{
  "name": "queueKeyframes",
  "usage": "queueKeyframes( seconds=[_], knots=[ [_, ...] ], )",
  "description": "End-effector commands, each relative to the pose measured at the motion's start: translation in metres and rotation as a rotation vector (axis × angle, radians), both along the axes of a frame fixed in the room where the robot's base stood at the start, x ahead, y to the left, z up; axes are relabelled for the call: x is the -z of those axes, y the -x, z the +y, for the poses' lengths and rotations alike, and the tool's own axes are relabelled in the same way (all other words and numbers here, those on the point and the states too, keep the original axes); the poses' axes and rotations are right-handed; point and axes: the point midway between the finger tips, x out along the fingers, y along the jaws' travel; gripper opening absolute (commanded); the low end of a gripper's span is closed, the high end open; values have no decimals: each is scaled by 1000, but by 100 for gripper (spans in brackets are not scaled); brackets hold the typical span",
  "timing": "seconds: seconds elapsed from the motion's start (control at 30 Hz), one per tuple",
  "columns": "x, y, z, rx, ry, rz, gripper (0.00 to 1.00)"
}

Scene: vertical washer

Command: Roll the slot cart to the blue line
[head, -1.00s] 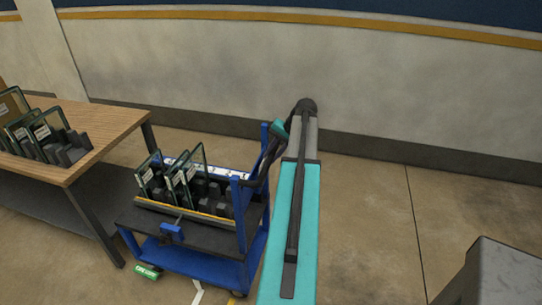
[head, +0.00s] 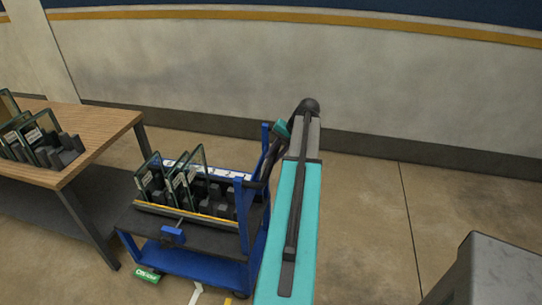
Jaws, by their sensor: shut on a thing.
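The slot cart (head: 185,255) is a blue-framed trolley with a dark top deck, left of centre in the head view. On the deck is a slotted rack (head: 185,217) with several clear glass panes (head: 190,178) standing in dark slots. My teal arm reaches down to the cart's right side. My gripper (head: 264,166) is dark, small and partly hidden there, shut on the cart's handle at the blue upright posts. The fingertips do not show clearly. I see no blue line on the visible floor.
A wooden table (head: 100,128) with glass panes in dark racks stands close left of the cart. A grey box-like object (head: 490,265) is at the lower right. A wall (head: 400,85) runs behind. The concrete floor (head: 360,210) between my arm and the grey object is clear.

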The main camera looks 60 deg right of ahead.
Motion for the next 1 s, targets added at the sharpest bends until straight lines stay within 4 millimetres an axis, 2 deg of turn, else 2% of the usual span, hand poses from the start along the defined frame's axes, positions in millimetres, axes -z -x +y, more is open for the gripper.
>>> queueKeyframes(
  seconds=[1.0],
  knots=[
    [2,32,-8,-1,-5,6,0]
  ],
)
